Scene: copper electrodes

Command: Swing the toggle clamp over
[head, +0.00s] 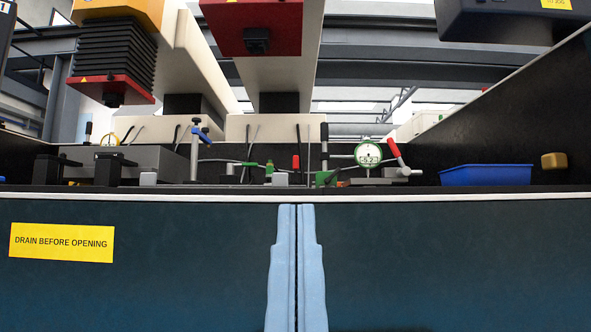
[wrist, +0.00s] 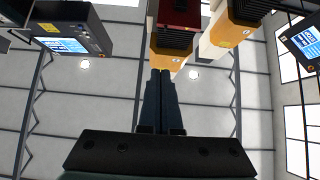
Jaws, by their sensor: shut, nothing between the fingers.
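What looks like the toggle clamp (head: 404,168) stands right of centre in the head view, just right of a round green-rimmed dial gauge (head: 368,154). Its red-tipped lever (head: 394,148) tilts up and to the left. Its lower parts are small and hard to make out. My gripper (head: 297,208) points upward at the bottom centre, in front of the dark front panel, lower than the clamp and to its left. Its two light blue fingers are together and hold nothing. They also show side by side in the wrist view (wrist: 160,72); the clamp is not seen there.
A blue tray (head: 486,175) and a brass-coloured block (head: 553,160) lie at the right. Several posts and fixtures stand left of the gauge. Machine heads (head: 257,40) hang above. The front panel (head: 160,290) bears a yellow sign (head: 61,242). The wrist view mostly shows ceiling.

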